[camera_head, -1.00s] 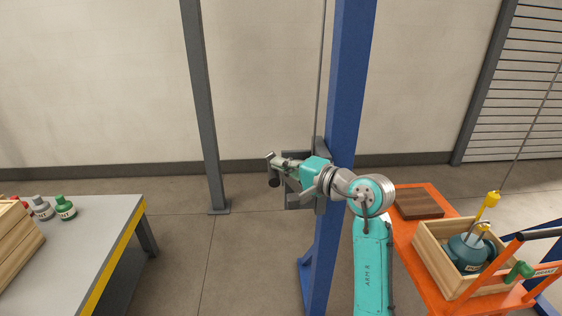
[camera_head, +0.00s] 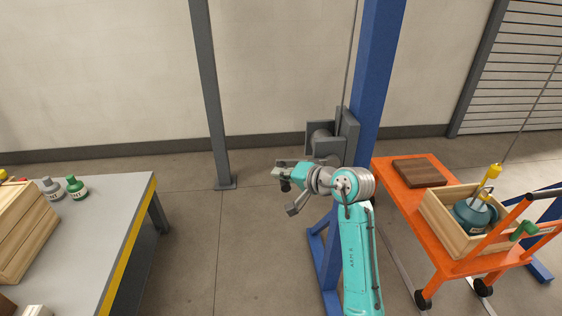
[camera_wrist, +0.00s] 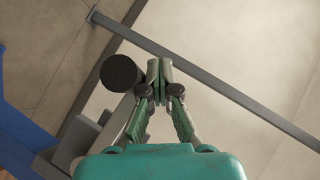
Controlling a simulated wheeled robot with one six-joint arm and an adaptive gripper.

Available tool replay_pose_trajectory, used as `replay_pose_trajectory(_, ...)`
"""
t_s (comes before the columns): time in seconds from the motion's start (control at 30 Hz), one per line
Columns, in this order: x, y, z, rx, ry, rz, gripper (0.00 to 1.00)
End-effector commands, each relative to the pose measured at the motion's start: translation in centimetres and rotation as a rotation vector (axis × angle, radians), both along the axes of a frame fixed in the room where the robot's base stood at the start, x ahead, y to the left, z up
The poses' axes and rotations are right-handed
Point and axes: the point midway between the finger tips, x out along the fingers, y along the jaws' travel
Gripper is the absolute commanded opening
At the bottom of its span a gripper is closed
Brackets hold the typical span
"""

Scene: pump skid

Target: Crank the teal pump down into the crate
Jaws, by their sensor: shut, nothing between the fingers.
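The teal pump (camera_head: 472,216) sits inside the open wooden crate (camera_head: 444,224), its lower part hidden by the crate's walls. A yellow hook (camera_head: 494,171) is above it, with a thin line rising to the right. A grey winch (camera_head: 325,139) is on the blue post. A dark round knob (camera_head: 285,186), seemingly the crank's grip, shows beside my gripper (camera_head: 277,172). In the wrist view the knob (camera_wrist: 122,73) is left of my gripper (camera_wrist: 160,70), whose fingertips are together with nothing between them. Whether knob and fingers touch is unclear. My arm hides part of the crank.
The crate is on an orange cart (camera_head: 400,205), with a brown board (camera_head: 419,173) behind it. The blue post (camera_head: 375,75) stands behind my arm. A grey bench (camera_head: 110,210) with bottles and a wooden box is at left. The floor between is clear.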

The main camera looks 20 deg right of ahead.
Motion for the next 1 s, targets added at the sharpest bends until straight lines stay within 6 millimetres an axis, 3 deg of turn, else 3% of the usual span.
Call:
replay_pose_trajectory(0.2,0.0,0.0,-2.7,-0.140,0.049,-0.001,0.00)
replay_pose_trajectory(0.4,-0.1,-0.2,-4.1,-0.223,0.074,0.000,0.00)
replay_pose_trajectory(1.0,-0.1,-0.4,-4.9,-0.269,0.088,-0.001,0.00)
